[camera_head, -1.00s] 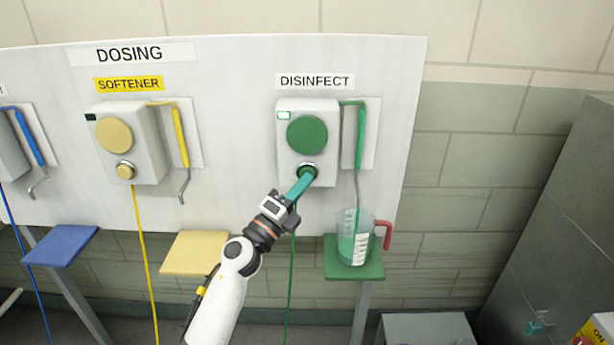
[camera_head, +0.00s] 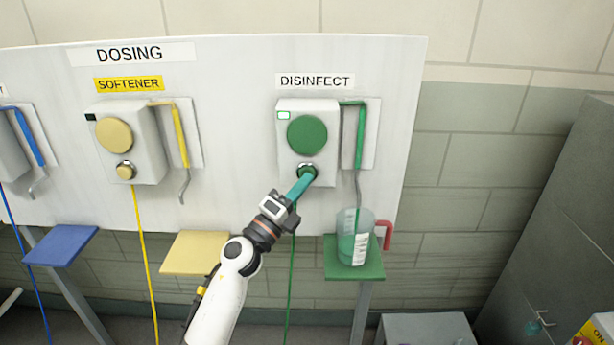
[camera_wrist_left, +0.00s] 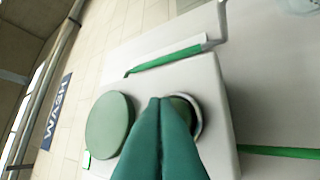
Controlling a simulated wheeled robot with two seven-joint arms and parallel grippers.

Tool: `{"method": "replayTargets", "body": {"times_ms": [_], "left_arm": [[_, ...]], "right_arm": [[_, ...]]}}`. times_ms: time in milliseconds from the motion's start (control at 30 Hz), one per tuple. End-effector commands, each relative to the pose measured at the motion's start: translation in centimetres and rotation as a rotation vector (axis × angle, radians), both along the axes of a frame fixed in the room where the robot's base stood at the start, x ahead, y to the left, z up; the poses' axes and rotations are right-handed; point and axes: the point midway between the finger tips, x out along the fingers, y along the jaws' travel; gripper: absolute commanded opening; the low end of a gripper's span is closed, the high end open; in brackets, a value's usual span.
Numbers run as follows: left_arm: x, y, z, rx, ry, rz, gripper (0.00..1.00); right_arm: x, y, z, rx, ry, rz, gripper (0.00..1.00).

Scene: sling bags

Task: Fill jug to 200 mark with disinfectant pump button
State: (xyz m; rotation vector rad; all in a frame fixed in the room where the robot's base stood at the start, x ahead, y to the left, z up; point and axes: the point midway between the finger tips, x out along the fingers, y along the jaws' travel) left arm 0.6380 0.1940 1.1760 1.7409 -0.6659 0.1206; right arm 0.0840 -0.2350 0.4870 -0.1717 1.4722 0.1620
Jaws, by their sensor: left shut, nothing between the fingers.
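The disinfectant pump is a white box (camera_head: 328,145) under the DISINFECT label, with a large green disc (camera_head: 307,135) and a small green button in a metal ring (camera_head: 307,170) below it. My left gripper (camera_head: 308,173) is shut and empty, its teal fingertips at this button. In the left wrist view the fingers (camera_wrist_left: 160,105) cover part of the button (camera_wrist_left: 185,108); I cannot tell how far it is pressed. A clear jug (camera_head: 349,243) with a red handle and white scale stands upright under the grey spout, holding green liquid; the marks are too small to read.
The jug stands on a green shelf (camera_head: 340,272). To the left are the yellow softener pump (camera_head: 130,150), a yellow shelf (camera_head: 195,255) and a blue shelf (camera_head: 60,246). A grey cabinet (camera_head: 560,220) stands at right. A green hose (camera_head: 291,270) hangs below the pump.

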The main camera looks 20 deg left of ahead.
Motion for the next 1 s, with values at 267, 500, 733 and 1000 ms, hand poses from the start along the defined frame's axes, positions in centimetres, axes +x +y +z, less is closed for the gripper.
{"method": "replayTargets", "body": {"times_ms": [267, 500, 733, 1000], "left_arm": [[0.0, 0.0, 0.0, 0.000, 0.001, 0.001, 0.00], [0.0, 0.0, 0.0, 0.000, 0.001, 0.001, 0.00], [-1.0, -0.2, 0.0, 0.000, 0.001, 0.001, 0.00], [-1.7, -0.5, 0.0, 0.000, 0.000, 0.001, 0.00]], "right_arm": [[0.0, 0.0, 0.0, 0.000, 0.000, 0.000, 0.25], [0.0, 0.0, 0.0, 0.000, 0.000, 0.000, 0.25], [0.0, 0.0, 0.5, 0.000, 0.000, 0.000, 0.25], [0.0, 0.0, 0.7, 0.000, 0.000, 0.000, 0.25]]}}
